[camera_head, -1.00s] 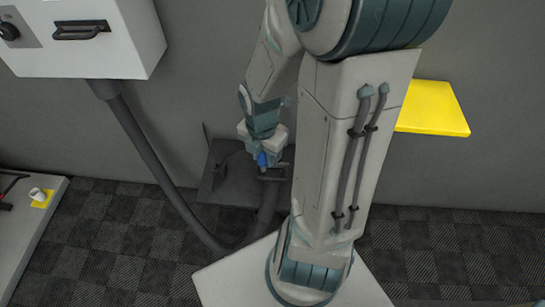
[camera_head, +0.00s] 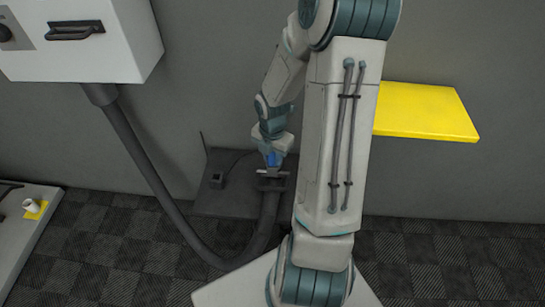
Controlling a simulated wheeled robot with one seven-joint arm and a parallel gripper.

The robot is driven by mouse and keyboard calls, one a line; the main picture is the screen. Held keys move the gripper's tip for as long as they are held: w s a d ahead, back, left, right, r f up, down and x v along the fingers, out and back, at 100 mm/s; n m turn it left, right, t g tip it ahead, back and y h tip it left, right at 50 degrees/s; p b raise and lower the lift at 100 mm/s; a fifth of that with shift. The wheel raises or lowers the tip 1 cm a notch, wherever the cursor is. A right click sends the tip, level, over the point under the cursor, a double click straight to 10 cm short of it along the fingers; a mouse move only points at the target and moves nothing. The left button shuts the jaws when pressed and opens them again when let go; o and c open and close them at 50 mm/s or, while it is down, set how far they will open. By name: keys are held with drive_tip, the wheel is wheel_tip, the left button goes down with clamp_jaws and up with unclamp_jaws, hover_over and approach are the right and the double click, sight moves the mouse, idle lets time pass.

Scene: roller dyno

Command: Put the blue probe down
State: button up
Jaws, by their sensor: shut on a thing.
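The blue probe (camera_head: 274,159) shows as a small blue patch at the tip of my gripper (camera_head: 272,157), which is shut on it. My gripper points down over the right part of a dark grey wall shelf (camera_head: 212,200). The probe's lower end is close to a dark fitting with a bar handle (camera_head: 270,181) at the top of a thick hose. I cannot tell whether the probe touches the fitting or the shelf. The fingers are small and partly hidden.
A small black block (camera_head: 217,180) with a thin cable is on the shelf's left. The thick hose (camera_head: 145,165) loops from a white cabinet (camera_head: 80,50). A yellow shelf (camera_head: 430,112) is at right. A white cup (camera_head: 30,205) stands on a bench at lower left.

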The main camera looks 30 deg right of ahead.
drive_tip(key=shift+f, duration=0.25)
drive_tip(key=o, duration=0.8)
drive_tip(key=shift+o, duration=0.2)
